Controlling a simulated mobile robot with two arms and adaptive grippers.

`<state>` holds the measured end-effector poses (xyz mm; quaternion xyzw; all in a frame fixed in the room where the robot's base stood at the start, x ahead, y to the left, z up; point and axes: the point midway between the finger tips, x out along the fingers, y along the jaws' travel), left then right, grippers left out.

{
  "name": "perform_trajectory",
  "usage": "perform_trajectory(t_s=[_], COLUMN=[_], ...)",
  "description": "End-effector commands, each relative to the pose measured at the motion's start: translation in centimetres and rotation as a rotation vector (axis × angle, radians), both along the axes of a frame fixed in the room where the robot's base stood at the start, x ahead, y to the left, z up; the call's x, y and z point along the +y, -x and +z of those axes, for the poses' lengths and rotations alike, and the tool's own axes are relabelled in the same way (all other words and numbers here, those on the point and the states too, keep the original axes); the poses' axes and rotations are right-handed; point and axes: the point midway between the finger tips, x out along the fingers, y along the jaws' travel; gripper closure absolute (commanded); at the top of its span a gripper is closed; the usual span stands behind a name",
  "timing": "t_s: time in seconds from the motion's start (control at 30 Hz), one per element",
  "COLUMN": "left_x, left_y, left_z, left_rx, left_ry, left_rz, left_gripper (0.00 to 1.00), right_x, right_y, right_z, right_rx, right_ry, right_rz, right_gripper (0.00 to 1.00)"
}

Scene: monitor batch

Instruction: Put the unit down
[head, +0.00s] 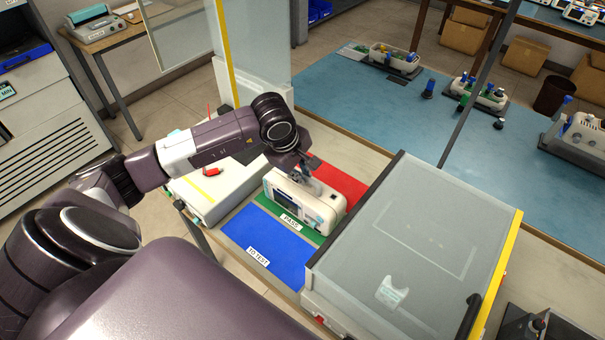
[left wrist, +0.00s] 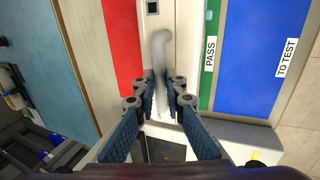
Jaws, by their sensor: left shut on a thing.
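The unit (head: 303,205) is a white monitor with a small dark screen and a grey top handle. It is upright over the green PASS strip (head: 291,228), between the blue TO TEST area (head: 262,248) and the red area (head: 341,179). My left gripper (head: 309,172) is above it. In the left wrist view its two fingers (left wrist: 160,95) are shut on the unit's grey handle (left wrist: 161,50). The green strip (left wrist: 205,85) shows beside the unit. Whether the unit's base touches the strip I cannot tell. My right gripper is not in view.
A clear-covered box (head: 405,250) stands close on the right. A pale case (head: 208,190) with a red item on it is on the left. A clear upright panel (head: 255,55) with a yellow edge stands behind. The blue mat (head: 400,120) beyond holds several devices.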

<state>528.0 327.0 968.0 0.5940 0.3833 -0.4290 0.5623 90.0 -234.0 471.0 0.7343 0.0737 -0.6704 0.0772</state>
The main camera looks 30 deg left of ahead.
Motion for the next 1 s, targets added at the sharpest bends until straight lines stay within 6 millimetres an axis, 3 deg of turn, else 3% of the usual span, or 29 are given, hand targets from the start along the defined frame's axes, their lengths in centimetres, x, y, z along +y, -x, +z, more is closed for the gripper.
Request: perform_trajectory(t_s=[0.27,0.3,0.43,0.77,1.0], left_x=[0.0,0.0,0.0,0.0,0.2], left_y=[-0.2,0.0,0.0,0.1,1.2], left_z=[-0.7,-0.9,-0.9,-0.6,2.7], left_rx=[-0.008,-0.001,-0.001,-0.002,-0.007], left_ry=[0.001,0.000,0.000,-0.001,-0.003], left_rz=[0.000,0.000,0.000,-0.001,-0.002], left_gripper=[1.00,0.86,0.72,0.72,0.72], right_x=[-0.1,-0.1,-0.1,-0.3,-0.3], right_y=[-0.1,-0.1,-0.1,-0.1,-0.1], right_z=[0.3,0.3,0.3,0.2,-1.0], right_rx=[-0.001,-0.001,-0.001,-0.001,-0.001], right_ry=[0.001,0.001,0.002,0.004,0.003], right_rz=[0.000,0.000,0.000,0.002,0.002], right_gripper=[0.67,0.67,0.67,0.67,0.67])
